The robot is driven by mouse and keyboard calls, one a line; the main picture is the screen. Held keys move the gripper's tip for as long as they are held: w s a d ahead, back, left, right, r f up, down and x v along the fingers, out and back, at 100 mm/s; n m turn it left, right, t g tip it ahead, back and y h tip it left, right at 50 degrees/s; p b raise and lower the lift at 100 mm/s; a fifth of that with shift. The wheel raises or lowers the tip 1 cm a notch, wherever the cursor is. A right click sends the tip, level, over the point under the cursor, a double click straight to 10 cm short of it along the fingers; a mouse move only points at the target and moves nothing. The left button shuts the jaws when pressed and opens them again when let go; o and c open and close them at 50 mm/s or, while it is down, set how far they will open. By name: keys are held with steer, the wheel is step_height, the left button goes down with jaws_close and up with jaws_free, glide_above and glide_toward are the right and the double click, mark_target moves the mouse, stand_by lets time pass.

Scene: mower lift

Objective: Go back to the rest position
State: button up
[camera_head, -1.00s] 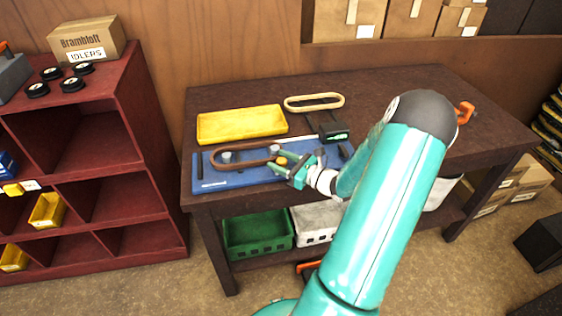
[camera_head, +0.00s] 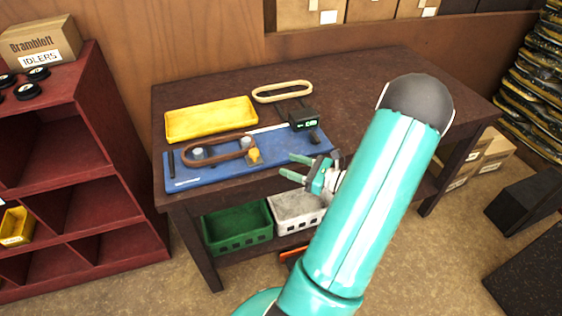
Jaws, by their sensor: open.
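My gripper (camera_head: 293,178) is open and empty. It hangs in front of the table's front edge, just right of and nearer than the blue board (camera_head: 215,174). My teal arm covers the right part of the table. On the blue board a brown belt (camera_head: 228,145) loops around grey pulleys (camera_head: 199,154), with a yellow part (camera_head: 254,156) at its right. A dark device with a green display (camera_head: 304,120) is at the board's right end. My gripper is apart from all of these.
A yellow tray (camera_head: 211,119) and a cream belt (camera_head: 283,91) lie on the dark table (camera_head: 345,76). Green (camera_head: 237,228) and white (camera_head: 297,211) crates sit below. A red shelf (camera_head: 75,150) stands left. Black boxes (camera_head: 527,207) stand on the floor at right.

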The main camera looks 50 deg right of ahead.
steer(key=shift+s, duration=0.2)
stand_by(0.5)
steer(key=w+a+r+n+g+y, duration=0.35)
steer(key=a+n+g, duration=0.35)
steer(key=a, duration=0.5)
steer(key=w+a+r+n+g+y, duration=0.2)
steer(key=w+a+r+n+g, duration=0.25)
steer(key=a+n, duration=0.6)
steer(key=s+a+r+n+h, duration=0.3)
steer(key=a+r+n+h, duration=0.1)
steer(key=a+r+n, duration=0.2)
steer(key=s+a+r+n+h, duration=0.4)
steer(key=a+r+n+h, duration=0.1)
steer(key=a+n, duration=0.4)
steer(key=shift+a+r+n, duration=0.3)
steer(key=shift+r+n, duration=0.35)
steer(key=shift+r, duration=0.1)
